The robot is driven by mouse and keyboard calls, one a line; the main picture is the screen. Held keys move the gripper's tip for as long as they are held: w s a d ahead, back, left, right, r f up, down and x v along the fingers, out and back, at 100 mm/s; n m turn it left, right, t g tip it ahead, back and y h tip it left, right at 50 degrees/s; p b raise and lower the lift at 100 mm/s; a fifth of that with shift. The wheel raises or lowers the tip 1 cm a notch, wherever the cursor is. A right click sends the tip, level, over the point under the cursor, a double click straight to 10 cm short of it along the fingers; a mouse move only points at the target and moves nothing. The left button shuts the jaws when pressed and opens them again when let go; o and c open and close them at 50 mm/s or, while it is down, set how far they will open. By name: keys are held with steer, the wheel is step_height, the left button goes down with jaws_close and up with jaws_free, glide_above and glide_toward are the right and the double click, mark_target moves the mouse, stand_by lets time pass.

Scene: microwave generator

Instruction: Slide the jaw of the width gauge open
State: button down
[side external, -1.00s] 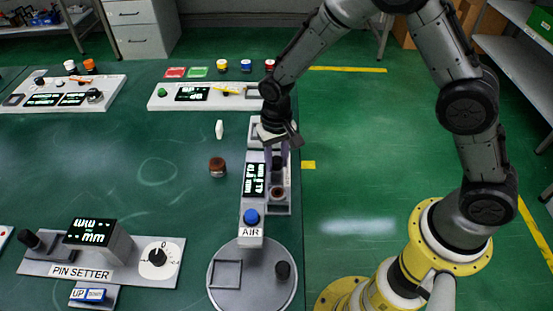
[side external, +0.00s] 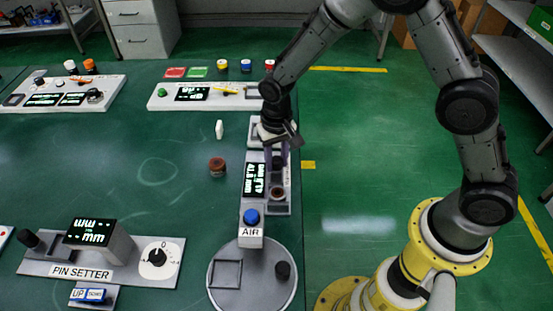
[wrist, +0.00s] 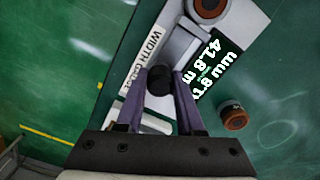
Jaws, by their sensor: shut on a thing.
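My gripper (side external: 277,156) is over the gauge's far part. In the wrist view my gripper (wrist: 160,80) has its purple fingers shut on a black round knob (wrist: 160,88) on the gauge's jaw. The jaw itself is partly hidden by the fingers.
A brown-topped part (side external: 217,167) and a small white piece (side external: 219,129) stand left of the gauge. A round grey plate (side external: 228,301) is in front. The pin setter (side external: 170,267) is at front left. Other panels (side external: 155,97) stand behind.

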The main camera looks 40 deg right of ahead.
stand_by(0.3)
steer(key=shift+w+d, duration=0.8)
steer(key=shift+w, duration=0.05)
steer(key=c, duration=0.5)
jaws_free()
steer(key=shift+r, duration=0.1)
step_height(320, 180, up, 14)
steer(key=shift+f, duration=0.15)
